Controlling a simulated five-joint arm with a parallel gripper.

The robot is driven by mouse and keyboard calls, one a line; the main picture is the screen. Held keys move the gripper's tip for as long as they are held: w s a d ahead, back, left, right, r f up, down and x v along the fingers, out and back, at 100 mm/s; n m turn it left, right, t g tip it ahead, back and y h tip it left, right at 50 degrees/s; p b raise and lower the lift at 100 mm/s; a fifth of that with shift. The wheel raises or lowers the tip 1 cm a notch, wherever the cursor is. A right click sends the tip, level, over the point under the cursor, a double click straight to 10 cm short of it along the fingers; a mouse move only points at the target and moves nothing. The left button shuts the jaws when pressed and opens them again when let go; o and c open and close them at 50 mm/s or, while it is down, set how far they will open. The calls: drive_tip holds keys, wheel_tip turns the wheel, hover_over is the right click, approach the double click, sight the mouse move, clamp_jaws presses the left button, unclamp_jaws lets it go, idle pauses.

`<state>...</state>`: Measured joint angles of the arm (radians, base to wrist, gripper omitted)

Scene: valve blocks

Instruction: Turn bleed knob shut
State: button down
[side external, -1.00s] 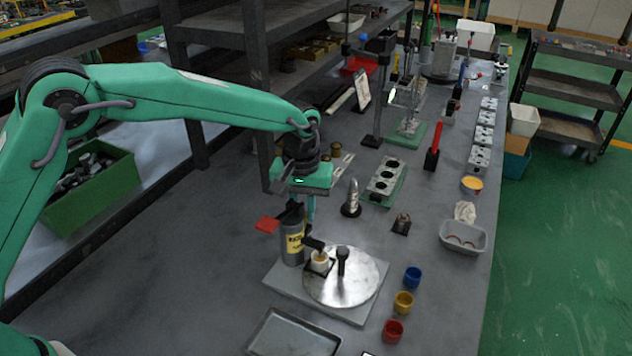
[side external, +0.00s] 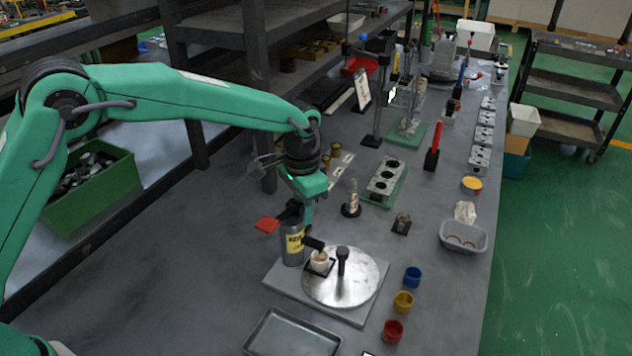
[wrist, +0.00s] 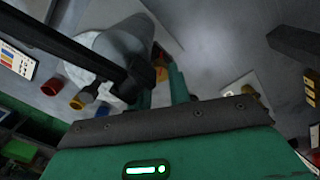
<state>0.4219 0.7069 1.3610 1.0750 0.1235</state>
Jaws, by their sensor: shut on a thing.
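The dispenser (side external: 293,245) is a grey cylinder with a yellow label, upright on a pale base plate. A black spout (side external: 313,243) reaches right from it over a small cup (side external: 320,260), and a red flag-like part (side external: 267,225) sticks out left. My gripper (side external: 300,210) points down at the dispenser's top, its jaws shut on the bleed knob there. The fingers hide most of the knob, so its angle cannot be read. In the wrist view my gripper's teal fingers (wrist: 173,85) show beyond the dark palm edge, with a small red-orange patch between them.
A round metal plate (side external: 350,285) with a black post (side external: 343,262) lies right of the dispenser. Blue (side external: 413,275), yellow (side external: 403,302) and red (side external: 392,330) cups stand farther right. An empty tray (side external: 290,335) is in front. Bench left of the dispenser is clear.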

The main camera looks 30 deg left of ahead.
drive_tip(key=shift+m, duration=0.6)
drive_tip(key=c, duration=1.3)
unclamp_jaws()
drive_tip(key=shift+r, duration=3.95)
